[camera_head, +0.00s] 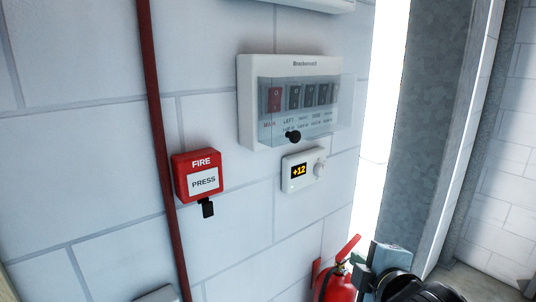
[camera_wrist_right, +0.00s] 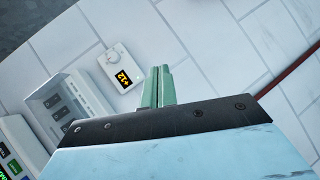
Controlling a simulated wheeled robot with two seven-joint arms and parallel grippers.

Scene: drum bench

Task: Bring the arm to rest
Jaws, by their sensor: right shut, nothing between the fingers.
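My right gripper (camera_head: 386,258) is at the bottom right of the head view, in front of the wall and beside the fire extinguisher. In the right wrist view its two green fingers (camera_wrist_right: 158,86) are together with nothing between them. They point toward the wall near the white thermostat (camera_wrist_right: 121,68), which reads +12. The thermostat also shows in the head view (camera_head: 303,170), up and left of the gripper. My left gripper is in neither view.
A breaker panel (camera_head: 252,133) with a clear cover hangs above the thermostat. A red fire box (camera_head: 185,166) is beside a red pipe (camera_head: 158,130). A red extinguisher (camera_head: 338,289) is close to my right gripper. A grey column (camera_head: 408,130) stands at right.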

